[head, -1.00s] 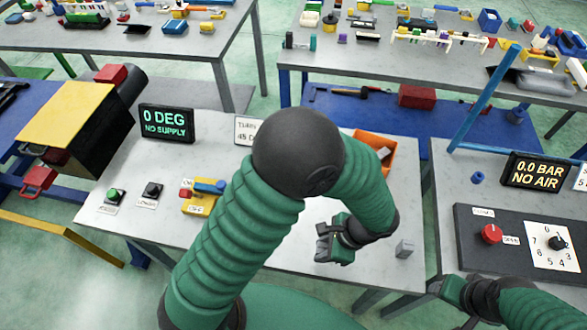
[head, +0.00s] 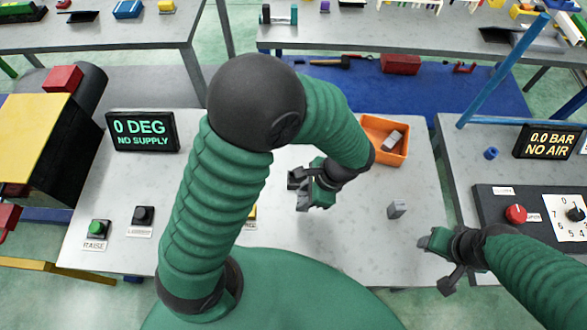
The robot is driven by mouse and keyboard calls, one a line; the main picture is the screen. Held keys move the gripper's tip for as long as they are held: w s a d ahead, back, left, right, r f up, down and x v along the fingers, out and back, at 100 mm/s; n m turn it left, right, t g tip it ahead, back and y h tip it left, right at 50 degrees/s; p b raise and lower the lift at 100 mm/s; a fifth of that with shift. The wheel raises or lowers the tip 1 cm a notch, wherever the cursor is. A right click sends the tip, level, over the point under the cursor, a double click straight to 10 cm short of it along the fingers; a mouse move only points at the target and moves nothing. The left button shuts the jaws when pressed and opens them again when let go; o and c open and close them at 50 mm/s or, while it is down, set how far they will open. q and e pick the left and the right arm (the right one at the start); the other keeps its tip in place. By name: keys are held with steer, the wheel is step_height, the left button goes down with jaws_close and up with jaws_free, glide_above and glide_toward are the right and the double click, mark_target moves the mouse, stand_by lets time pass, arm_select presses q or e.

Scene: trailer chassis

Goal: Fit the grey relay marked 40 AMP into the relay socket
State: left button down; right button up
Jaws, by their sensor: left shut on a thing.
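My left gripper (head: 304,190) is over the middle of the grey table, shut on a small grey thing that mostly blends with the fingers. I cannot read a mark on it. A grey block (head: 397,208) stands upright on the table to the right of this gripper, apart from it. Another light grey block (head: 393,139) lies in an orange bin (head: 371,152). No 40 AMP marking is readable on either block. I cannot make out the relay socket; my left arm covers part of the table. My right gripper (head: 437,262) is open and empty by the table's front right edge.
A display (head: 143,131) reads 0 DEG, NO SUPPLY. Green (head: 97,228) and black (head: 143,215) buttons sit at the table's left. A separate table at right holds a 0.0 BAR display (head: 548,142) and a red knob (head: 516,214). The tabletop around the standing block is clear.

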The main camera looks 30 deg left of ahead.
arm_select(q)
steer(key=w+a+f+p, duration=0.1)
steer(key=w+a, duration=0.1)
steer(key=w+a+f+p, duration=0.1)
steer(key=w+a, duration=0.1)
steer(key=w, duration=0.1)
steer(key=w+a+f, duration=0.2)
steer(key=shift+w+a+p, duration=0.15)
steer(key=shift+w+p, duration=0.2)
steer(key=shift+p, duration=0.05)
steer(key=shift+w+a+f, duration=0.15)
steer(key=shift+a+f, duration=0.05)
steer(key=shift+f, duration=0.15)
steer(key=c, duration=1.5)
jaws_free()
steer(key=o, duration=0.4)
steer(key=shift+d+r, duration=0.1)
steer(key=shift+d, duration=0.1)
steer(key=shift+o, duration=0.2)
steer(key=shift+d, duration=0.15)
arm_select(e)
steer(key=r, duration=0.3)
steer(key=shift+w+d, duration=0.1)
steer(key=shift+d, duration=0.25)
